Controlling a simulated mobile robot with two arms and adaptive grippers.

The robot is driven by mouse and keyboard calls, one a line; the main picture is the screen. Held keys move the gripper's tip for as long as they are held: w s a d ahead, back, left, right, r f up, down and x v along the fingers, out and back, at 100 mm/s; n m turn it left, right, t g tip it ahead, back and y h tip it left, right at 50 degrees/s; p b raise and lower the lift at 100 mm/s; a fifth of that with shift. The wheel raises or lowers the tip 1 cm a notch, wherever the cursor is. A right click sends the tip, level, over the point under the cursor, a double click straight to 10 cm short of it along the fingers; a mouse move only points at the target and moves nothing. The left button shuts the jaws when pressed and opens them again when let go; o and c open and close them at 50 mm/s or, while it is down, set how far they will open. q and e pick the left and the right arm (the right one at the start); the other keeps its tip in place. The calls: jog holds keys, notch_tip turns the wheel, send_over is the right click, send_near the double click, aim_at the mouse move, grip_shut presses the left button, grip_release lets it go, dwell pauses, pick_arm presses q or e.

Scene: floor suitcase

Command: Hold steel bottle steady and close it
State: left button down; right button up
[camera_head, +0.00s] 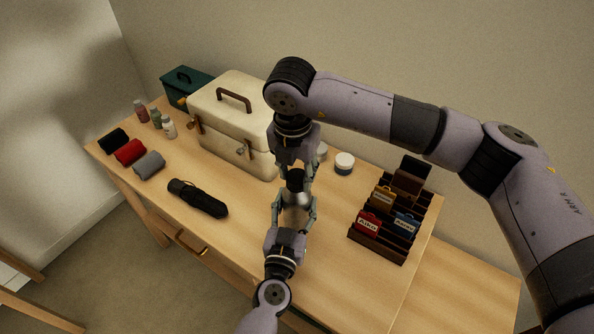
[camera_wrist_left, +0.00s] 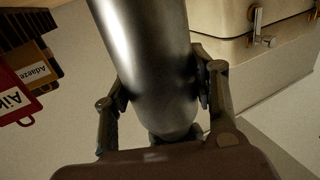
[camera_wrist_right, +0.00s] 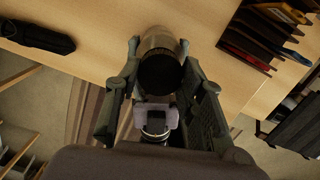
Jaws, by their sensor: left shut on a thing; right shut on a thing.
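The steel bottle (camera_head: 297,201) stands near the middle of the table, and its shiny body fills the middle of the left wrist view (camera_wrist_left: 150,60). My left gripper (camera_head: 294,207) is shut on the bottle's body, one finger on each side. The black cap (camera_head: 295,176) is at the bottle's top, and its round dark face shows in the right wrist view (camera_wrist_right: 160,73). My right gripper (camera_head: 296,170) comes down from above and is shut on the cap. The cap lines up with the bottle; whether it is fully seated I cannot tell.
A cream suitcase (camera_head: 222,118) stands behind left of the bottle. A white-lidded jar (camera_head: 344,163) is behind right. A dark wooden rack (camera_head: 378,242) with tags is right. A black umbrella (camera_head: 197,198) lies left, with rolled cloths (camera_head: 130,152) farther left.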

jog(key=m, duration=0.4)
jog(key=shift+m, duration=0.3)
jog(key=m, duration=0.4)
jog(key=shift+w+a+m+g+h, duration=0.1)
jog(key=shift+m+g+h, duration=0.2)
jog(key=shift+g+h, duration=0.1)
jog(key=m, duration=0.4)
jog(key=shift+a+m+g, duration=0.1)
jog(key=shift+m+g, duration=0.3)
jog(key=shift+m, duration=0.7)
jog(key=shift+w+d+m, duration=0.2)
jog(key=shift+m, duration=0.9)
jog(key=o, duration=0.7)
jog(key=shift+s, duration=0.1)
jog(key=shift+c, duration=0.5)
